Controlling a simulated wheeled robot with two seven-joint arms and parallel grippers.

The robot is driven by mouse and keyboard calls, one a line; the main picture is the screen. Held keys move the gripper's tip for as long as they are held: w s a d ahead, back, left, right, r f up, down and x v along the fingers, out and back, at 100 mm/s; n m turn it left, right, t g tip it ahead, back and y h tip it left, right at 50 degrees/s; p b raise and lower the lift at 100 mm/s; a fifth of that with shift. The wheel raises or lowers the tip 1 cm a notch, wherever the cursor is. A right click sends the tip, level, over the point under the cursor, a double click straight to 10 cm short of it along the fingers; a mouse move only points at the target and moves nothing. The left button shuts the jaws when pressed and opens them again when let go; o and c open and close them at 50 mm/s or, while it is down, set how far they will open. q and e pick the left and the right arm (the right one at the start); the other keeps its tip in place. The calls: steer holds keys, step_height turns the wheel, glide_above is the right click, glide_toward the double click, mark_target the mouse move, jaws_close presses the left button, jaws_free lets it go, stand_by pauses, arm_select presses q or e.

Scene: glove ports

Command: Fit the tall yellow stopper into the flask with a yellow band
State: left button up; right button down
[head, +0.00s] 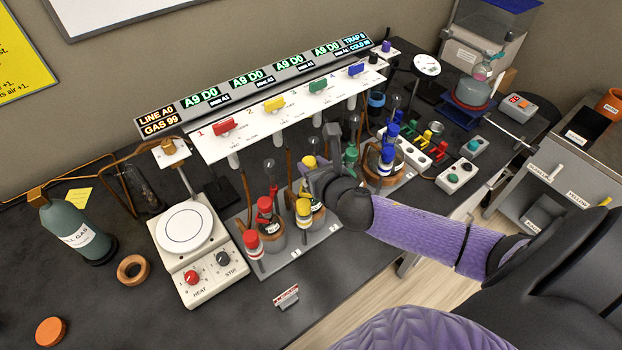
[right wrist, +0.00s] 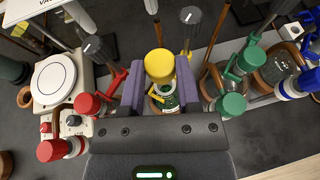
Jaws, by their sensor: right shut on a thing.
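My right gripper (head: 318,178) is over the flask rack and shut on a yellow stopper (right wrist: 160,65), whose round top shows between the two fingers in the right wrist view. A flask with a yellow marking (right wrist: 165,97) lies just below the stopper in the right wrist view. I cannot tell whether the stopper touches its neck. My left gripper is not in view.
Red-capped glassware (head: 265,205) stands left of the gripper, with green-capped glassware (right wrist: 235,104) and blue-capped glassware (head: 387,153) to the right. A manifold with coloured taps (head: 274,103) runs behind. A hotplate (head: 184,228) stands left. The front table strip is mostly clear.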

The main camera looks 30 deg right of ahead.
step_height(320, 180, down, 3)
steer(key=shift+f+b, duration=0.15)
steer(key=shift+b, duration=0.4)
steer(key=shift+f, duration=0.45)
steer(key=shift+c, duration=1.6)
jaws_free()
